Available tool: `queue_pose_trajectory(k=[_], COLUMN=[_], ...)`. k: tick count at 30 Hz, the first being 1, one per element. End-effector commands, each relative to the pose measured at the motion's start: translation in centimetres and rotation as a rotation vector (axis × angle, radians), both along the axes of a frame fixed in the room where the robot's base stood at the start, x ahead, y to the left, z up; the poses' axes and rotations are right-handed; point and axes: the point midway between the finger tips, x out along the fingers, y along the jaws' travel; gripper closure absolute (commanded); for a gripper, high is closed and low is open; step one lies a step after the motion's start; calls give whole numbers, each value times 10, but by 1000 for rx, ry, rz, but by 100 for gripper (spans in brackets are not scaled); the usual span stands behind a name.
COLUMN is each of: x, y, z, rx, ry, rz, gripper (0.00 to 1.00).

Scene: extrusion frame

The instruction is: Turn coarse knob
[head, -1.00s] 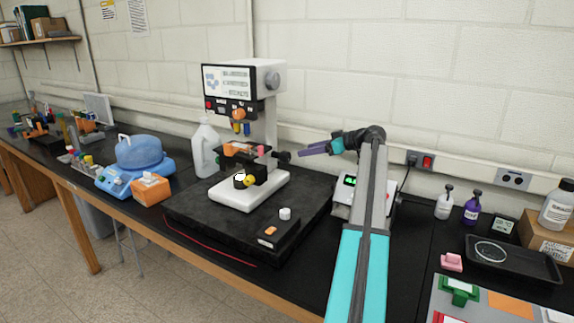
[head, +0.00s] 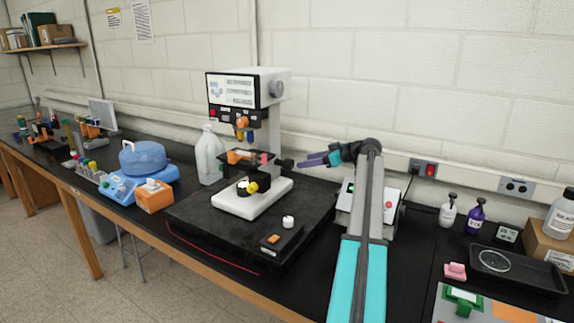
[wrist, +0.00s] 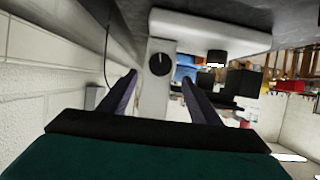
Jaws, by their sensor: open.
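The microscope (head: 247,87) stands on a dark slab, with a white column and base. A black round knob (wrist: 160,64) with a pale mark on its face sits on the side of the column in the wrist view. I take it for the coarse knob; in the head view it shows as a small dark knob (head: 286,163) on the column's right side. My gripper (head: 300,163) has purple fingers, open and empty, pointing left at the knob. In the wrist view the knob lies between the fingertips (wrist: 160,77), apparently just beyond them.
A white device with a red button (head: 389,205) stands behind my arm. A stage with an orange piece (head: 234,156) is left of the column. A small control box (head: 275,240) sits on the dark slab (head: 205,235). The wall runs close behind.

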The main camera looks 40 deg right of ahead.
Motion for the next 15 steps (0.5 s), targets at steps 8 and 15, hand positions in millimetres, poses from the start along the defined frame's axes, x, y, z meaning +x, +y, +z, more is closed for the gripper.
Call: queue_pose_trajectory(k=[8,15], x=[38,68], y=[10,17], z=[-13,-26], rx=[1,0], ry=[0,0], rz=[4,3], gripper=[43,43])
